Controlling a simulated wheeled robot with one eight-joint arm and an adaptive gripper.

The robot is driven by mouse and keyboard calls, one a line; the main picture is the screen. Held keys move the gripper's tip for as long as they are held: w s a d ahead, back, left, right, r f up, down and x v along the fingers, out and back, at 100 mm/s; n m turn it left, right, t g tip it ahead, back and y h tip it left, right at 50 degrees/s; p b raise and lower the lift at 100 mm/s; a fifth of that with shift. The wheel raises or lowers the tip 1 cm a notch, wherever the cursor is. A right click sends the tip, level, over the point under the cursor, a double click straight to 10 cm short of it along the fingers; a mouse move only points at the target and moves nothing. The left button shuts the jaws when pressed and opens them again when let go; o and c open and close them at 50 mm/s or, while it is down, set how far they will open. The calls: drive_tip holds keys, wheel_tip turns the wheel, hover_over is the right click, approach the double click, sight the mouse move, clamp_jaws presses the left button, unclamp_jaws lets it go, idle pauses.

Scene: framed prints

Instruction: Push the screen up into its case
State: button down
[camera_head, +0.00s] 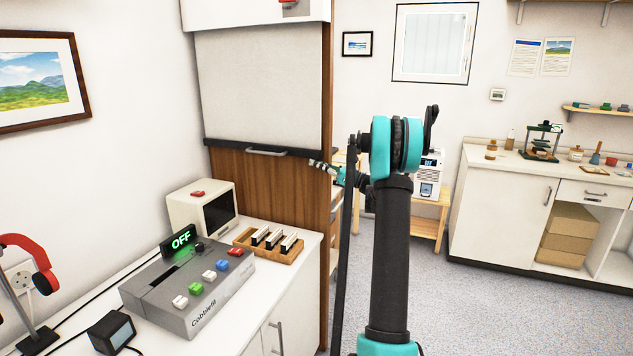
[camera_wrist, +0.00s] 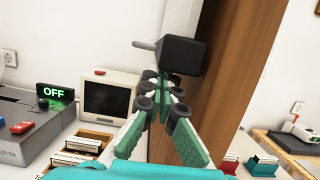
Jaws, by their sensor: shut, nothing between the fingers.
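The screen (camera_head: 262,85) is a pale grey-white sheet hanging down in front of a wooden panel. Its white case (camera_head: 240,14) is at the top edge of the head view, partly cut off. A dark bar (camera_head: 225,144) with a grey handle (camera_head: 266,151) runs along the screen's lower edge. My gripper (camera_head: 313,163) is shut and empty, just right of the handle and slightly below the bar's right end. In the wrist view the fingertips (camera_wrist: 164,76) point at the dark bar's end (camera_wrist: 182,55), just below it; I cannot tell whether they touch.
Below the screen, a counter holds a grey button console (camera_head: 190,285), a small monitor (camera_head: 203,208) and a wooden tray (camera_head: 270,245). The wooden panel (camera_head: 270,185) stands behind the bar. Open floor (camera_head: 480,300) lies to the right.

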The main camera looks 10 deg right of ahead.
wheel_tip(320, 180, up, 42)
